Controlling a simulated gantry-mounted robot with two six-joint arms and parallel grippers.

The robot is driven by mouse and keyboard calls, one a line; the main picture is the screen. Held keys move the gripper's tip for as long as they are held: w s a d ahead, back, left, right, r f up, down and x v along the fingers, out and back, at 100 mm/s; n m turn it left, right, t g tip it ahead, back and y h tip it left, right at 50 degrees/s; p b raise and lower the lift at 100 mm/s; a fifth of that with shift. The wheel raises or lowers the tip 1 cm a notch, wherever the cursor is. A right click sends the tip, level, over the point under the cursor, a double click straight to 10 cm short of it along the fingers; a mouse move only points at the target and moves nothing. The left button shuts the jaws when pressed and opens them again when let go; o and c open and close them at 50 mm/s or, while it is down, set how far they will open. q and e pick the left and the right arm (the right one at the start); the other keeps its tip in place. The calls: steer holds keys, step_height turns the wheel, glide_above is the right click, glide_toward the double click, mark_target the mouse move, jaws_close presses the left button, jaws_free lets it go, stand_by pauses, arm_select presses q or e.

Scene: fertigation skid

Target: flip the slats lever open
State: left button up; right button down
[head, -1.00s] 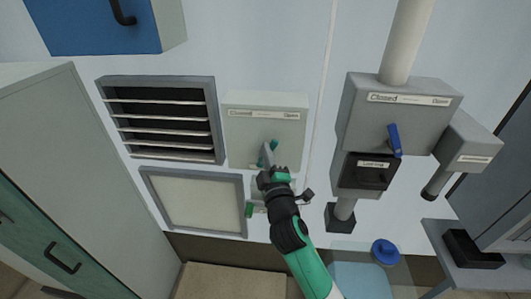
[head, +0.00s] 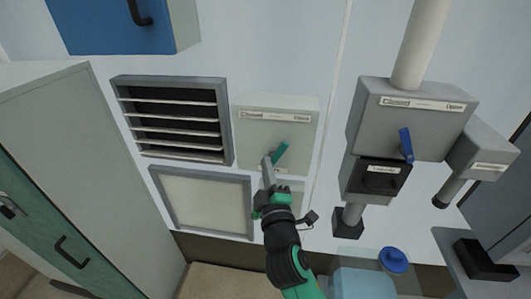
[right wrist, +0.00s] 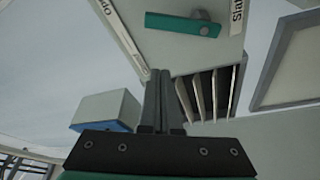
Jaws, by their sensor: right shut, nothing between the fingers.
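The slats lever (head: 280,153) is a short teal bar on the front of a pale grey box (head: 250,133). In the head view it slants up to the right, towards the right end of the label strip (head: 275,116). In the right wrist view the lever (right wrist: 182,25) is above the fingertips, with its round pivot at its right part. My right gripper (head: 267,163) is shut and empty, its tips close to the lever's lower left end; in the right wrist view a gap shows between the fingertips (right wrist: 160,75) and the lever. My left gripper is out of view.
A louvred vent (head: 173,80) with several slats is left of the box, above a framed pale panel (head: 205,202). To the right, a grey box (head: 425,135) carries a blue lever (head: 405,145). A blue cabinet (head: 110,25) hangs at upper left.

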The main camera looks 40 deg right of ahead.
steer(key=v, duration=0.3)
steer(key=shift+s, duration=0.15)
stand_by(0.4)
